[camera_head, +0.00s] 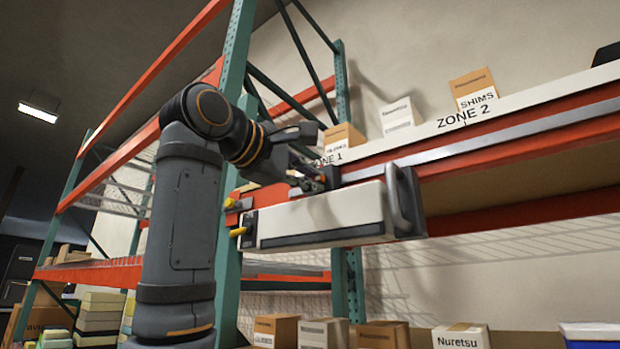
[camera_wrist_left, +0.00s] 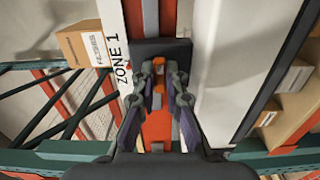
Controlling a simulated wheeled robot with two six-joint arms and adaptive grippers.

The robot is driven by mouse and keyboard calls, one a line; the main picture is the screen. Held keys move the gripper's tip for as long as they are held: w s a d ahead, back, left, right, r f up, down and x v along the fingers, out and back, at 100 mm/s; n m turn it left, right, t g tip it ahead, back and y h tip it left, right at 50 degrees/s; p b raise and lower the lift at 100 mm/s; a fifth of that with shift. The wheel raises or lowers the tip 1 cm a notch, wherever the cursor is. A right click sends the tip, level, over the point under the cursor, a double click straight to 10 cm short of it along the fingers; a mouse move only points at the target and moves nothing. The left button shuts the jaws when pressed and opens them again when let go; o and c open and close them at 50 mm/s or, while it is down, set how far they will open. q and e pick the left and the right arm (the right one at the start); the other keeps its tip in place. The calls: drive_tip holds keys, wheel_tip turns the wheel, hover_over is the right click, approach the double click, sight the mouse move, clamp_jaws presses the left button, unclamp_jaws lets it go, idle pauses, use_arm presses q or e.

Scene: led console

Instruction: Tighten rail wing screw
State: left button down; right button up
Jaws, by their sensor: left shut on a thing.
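A long white console with dark edges (camera_head: 325,213) hangs below the grey rail (camera_head: 480,138) on the orange shelf beam. A black bracket (camera_wrist_left: 161,48) sits at the rail end. My left gripper (camera_head: 311,182) reaches in beside this bracket, above the console's top. In the left wrist view its fingers (camera_wrist_left: 160,88) close around a small orange part at the bracket, which looks like the wing screw (camera_wrist_left: 158,69). The fingers hide most of the screw, and I cannot tell how far in it sits. My right gripper is not in view.
A green rack upright (camera_head: 232,170) stands close behind my left arm. Yellow knobs (camera_head: 238,232) stick out at the console's left end, and a grey handle (camera_head: 402,200) is at its right. Boxes (camera_head: 400,117) stand on the upper shelf; more boxes (camera_head: 461,335) stand below.

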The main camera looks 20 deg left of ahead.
use_arm(q)
drive_tip(key=m, duration=0.6)
drive_tip(key=shift+w+f+m, duration=0.1)
drive_tip(key=shift+m, duration=0.3)
drive_tip(key=m, duration=0.6)
drive_tip(key=shift+p, duration=0.35)
drive_tip(key=m, duration=0.6)
drive_tip(key=shift+m, duration=0.4)
drive_tip(key=m+p, duration=0.1)
drive_tip(key=m, duration=0.4)
drive_tip(key=shift+m, duration=0.3)
drive_tip(key=c, duration=1.7)
unclamp_jaws()
drive_tip(key=shift+c, duration=0.2)
drive_tip(key=shift+o, duration=0.4)
drive_tip(key=shift+s, duration=0.25)
